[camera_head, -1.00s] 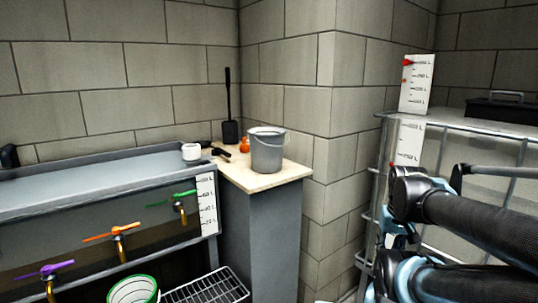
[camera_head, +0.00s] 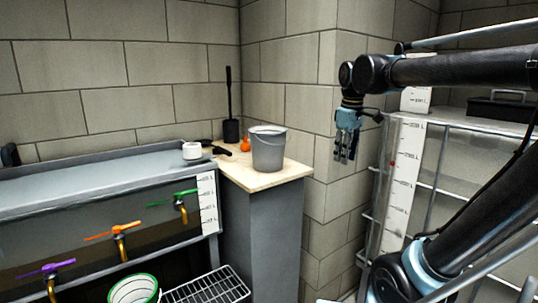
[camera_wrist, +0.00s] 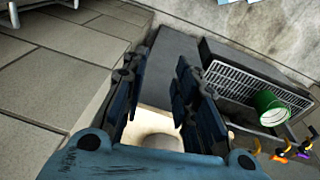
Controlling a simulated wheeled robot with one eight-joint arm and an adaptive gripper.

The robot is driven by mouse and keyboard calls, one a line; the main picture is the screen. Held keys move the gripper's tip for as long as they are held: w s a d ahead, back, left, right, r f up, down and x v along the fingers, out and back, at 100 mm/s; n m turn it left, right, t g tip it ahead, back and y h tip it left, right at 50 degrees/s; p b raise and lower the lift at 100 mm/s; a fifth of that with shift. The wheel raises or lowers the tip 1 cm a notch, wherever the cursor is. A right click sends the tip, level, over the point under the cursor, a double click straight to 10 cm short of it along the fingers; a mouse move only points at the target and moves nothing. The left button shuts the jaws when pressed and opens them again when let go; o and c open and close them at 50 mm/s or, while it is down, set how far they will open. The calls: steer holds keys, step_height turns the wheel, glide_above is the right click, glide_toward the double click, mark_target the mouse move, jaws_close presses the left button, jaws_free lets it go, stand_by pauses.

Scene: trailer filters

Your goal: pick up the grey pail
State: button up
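The grey pail (camera_head: 268,150) stands upright on the pale wooden top (camera_head: 258,180) of a grey pedestal, its thin handle hanging down the side. My gripper (camera_head: 346,156) hangs to the right of the pail with a clear gap, fingers pointing down, in front of the block wall. In the wrist view my gripper (camera_wrist: 158,75) shows its dark fingers spread apart with nothing between their tips. Low between them, a pale round shape (camera_wrist: 160,142) on the wooden top looks like the pail, partly hidden by the gripper's body.
A black brush (camera_head: 230,128), an orange object (camera_head: 245,145) and a dark-handled tool (camera_head: 221,150) lie close behind or left of the pail. A white cup (camera_head: 191,151) stands on the trough's edge. A wire-framed tank (camera_head: 460,140) is at right. The block wall's corner is just behind the pedestal.

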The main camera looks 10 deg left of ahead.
steer(key=w+a+r+n, duration=0.2)
steer(key=a+r+n, duration=0.1)
steer(key=a+r, duration=0.3)
steer(key=w+a+r+n, duration=0.3)
steer(key=a+r, duration=0.1)
steer(key=a, duration=0.4)
steer(key=n, duration=0.5)
glide_toward(267, 134)
steer(key=shift+g, duration=0.3)
steer(key=f, duration=0.3)
steer(key=w+f, duration=0.1)
steer(key=f, duration=0.6)
steer(key=shift+w+a, duration=0.15)
steer(key=shift+w, duration=0.25)
steer(key=shift+w+d+f, duration=0.1)
steer(key=shift+w+f, duration=0.05)
steer(key=shift+f, duration=1.15)
steer(key=shift+w+d+f, duration=0.15)
steer(key=shift+w+f, duration=0.05)
steer(key=shift+f, duration=1.15)
jaws_close()
